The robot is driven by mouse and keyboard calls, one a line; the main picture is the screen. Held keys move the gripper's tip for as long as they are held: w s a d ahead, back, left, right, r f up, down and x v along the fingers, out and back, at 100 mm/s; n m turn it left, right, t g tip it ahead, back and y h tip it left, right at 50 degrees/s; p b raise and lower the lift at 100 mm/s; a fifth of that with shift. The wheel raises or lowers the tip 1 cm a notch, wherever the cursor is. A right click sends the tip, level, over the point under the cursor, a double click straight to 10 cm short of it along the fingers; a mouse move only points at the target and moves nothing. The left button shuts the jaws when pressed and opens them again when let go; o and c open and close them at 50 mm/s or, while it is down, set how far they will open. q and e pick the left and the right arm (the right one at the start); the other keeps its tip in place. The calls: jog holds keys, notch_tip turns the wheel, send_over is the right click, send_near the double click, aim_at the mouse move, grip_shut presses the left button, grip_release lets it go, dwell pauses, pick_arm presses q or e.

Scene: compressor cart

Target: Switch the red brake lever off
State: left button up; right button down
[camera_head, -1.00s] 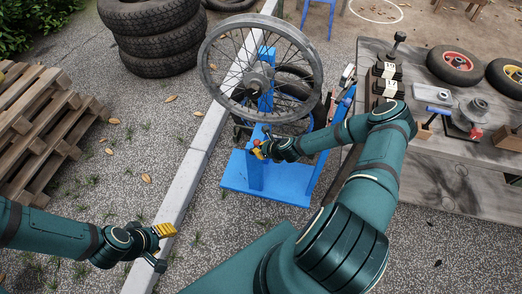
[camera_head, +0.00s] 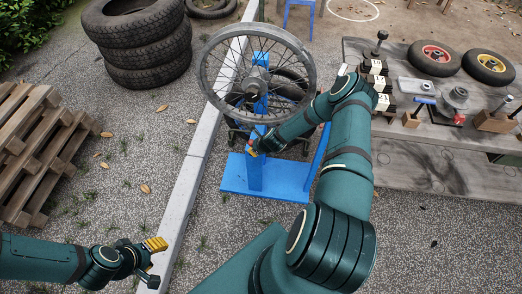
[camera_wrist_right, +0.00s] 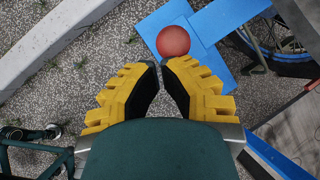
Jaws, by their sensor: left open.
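The round red knob (camera_wrist_right: 173,41), which looks like the end of the brake lever, shows in the right wrist view just beyond the fingertips and slightly to the right. It overlaps the blue stand; the lever's shaft is hidden. My right gripper (camera_wrist_right: 160,64) has its yellow fingers with tips nearly meeting and nothing visible between them. I cannot tell whether they touch the knob. In the head view the right gripper (camera_head: 252,143) is small, by the blue stand (camera_head: 285,185) below the wheel. My left gripper (camera_head: 153,262) is open and empty at lower left, away from the stand.
A spoked wheel (camera_head: 210,78) is mounted above the stand. A wooden workbench (camera_head: 430,170) with tools and small wheels stands at right. A concrete curb (camera_head: 185,190) runs left of the stand. Stacked tires (camera_head: 140,45) and pallets (camera_head: 40,150) are farther left.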

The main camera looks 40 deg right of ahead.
pick_arm(q)
jog(key=shift+r, duration=0.2)
pick_arm(e)
jog(key=shift+g+h, duration=0.7)
jog(key=shift+g, duration=0.1)
jog(key=shift+w+a, duration=0.8)
jog(key=shift+w, duration=0.25)
jog(key=shift+w+a, duration=0.75)
jog(key=shift+w, duration=0.25)
